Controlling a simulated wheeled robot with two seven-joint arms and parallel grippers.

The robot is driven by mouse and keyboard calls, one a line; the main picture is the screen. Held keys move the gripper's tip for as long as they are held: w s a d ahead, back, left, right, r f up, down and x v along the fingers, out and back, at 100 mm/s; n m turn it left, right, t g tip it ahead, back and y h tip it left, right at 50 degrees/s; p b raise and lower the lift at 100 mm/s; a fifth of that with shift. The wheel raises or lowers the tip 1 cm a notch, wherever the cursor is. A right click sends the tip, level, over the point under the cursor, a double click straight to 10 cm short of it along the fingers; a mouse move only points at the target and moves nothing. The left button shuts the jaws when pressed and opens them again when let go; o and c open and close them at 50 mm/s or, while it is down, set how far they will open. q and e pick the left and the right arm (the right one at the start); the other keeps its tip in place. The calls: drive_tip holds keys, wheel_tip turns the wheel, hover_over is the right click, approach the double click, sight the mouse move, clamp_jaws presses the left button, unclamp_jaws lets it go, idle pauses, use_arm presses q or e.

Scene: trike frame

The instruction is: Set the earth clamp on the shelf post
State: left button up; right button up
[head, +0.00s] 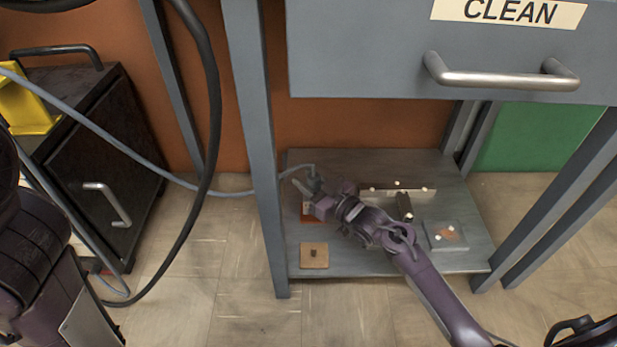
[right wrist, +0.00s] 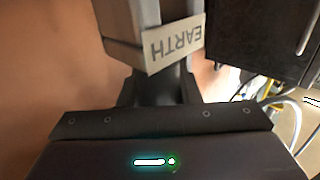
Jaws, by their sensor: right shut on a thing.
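My right arm reaches over the grey lower shelf (head: 390,262), and my right gripper (head: 314,186) is at its left part, to the right of the grey front-left post (head: 262,190). The gripper is shut on a small grey piece, the earth clamp (head: 312,173), where a grey cable (head: 120,145) ends; the gripper partly hides it. In the right wrist view a pale tag reading EARTH (right wrist: 175,45) lies across a grey body just beyond the gripper. I cannot tell whether the clamp touches a post. My left gripper does not show.
On the shelf lie a tan square block (head: 314,256), a grey plate with a copper patch (head: 446,234) and a pale strip (head: 425,192). A drawer marked CLEAN (head: 480,50) overhangs them.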

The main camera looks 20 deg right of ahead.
drive_tip(key=shift+f, duration=0.25)
drive_tip(key=shift+f, duration=0.25)
idle(0.4)
